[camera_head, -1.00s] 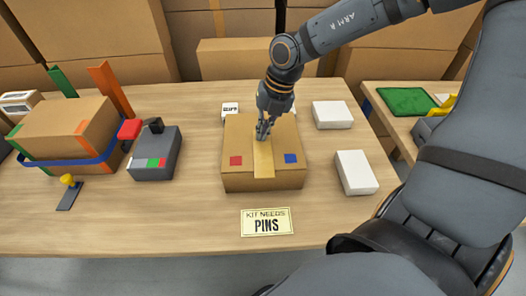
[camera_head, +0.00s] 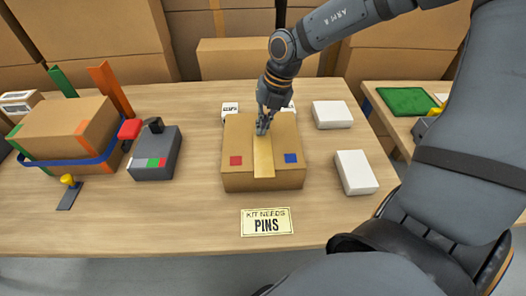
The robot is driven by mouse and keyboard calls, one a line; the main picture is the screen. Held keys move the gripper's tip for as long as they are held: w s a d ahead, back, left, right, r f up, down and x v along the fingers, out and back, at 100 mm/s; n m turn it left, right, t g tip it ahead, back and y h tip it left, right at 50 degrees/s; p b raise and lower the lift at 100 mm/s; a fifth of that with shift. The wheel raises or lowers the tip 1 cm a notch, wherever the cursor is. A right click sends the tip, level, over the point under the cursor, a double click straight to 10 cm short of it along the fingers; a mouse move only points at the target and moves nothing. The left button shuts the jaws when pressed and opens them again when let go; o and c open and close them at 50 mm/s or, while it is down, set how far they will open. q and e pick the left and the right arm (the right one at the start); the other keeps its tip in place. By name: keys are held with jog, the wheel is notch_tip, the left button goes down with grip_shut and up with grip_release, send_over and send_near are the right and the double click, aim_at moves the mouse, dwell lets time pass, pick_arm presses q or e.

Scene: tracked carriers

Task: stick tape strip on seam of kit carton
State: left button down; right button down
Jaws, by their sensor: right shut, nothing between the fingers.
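The kit carton (camera_head: 236,181) is a brown closed box in the middle of the table, with a red square on its left and a blue square on its right. A tan tape strip (camera_head: 263,155) lies along the middle of its top, over the seam, and runs down onto the front face. My right gripper (camera_head: 262,130) is shut and empty, pointing down at the far part of the strip. Whether its tips touch the strip I cannot tell. The gripper hides the strip's far end. My left gripper is not in view.
White boxes (camera_head: 332,115) (camera_head: 356,172) lie right of the carton. A "KIT NEEDS PINS" card (camera_head: 266,221) lies in front. A grey device (camera_head: 154,155) and a strapped carton (camera_head: 62,128) are at left. A side table holds a green tray (camera_head: 405,101).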

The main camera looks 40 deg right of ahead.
jog(key=shift+w+d, duration=0.4)
jog(key=shift+w, duration=0.25)
jog(key=shift+w+d, duration=0.35)
jog(key=shift+w, duration=0.25)
jog(key=shift+s+a+f, duration=0.1)
jog(key=shift+s, duration=0.05)
dwell(0.4)
jog(key=shift+s+b, duration=0.15)
jog(key=shift+b, duration=0.25)
jog(key=shift+s+a, duration=0.2)
jog(key=p+v, duration=0.1)
jog(key=v, duration=0.1)
jog(key=a+p+v, duration=0.1)
jog(key=v, duration=0.1)
jog(key=p+v, duration=0.1)
jog(key=v, duration=0.2)
jog(key=shift+w+a+r+p, duration=0.2)
jog(key=shift+w+a+p, duration=0.05)
jog(key=shift+w+p, duration=0.15)
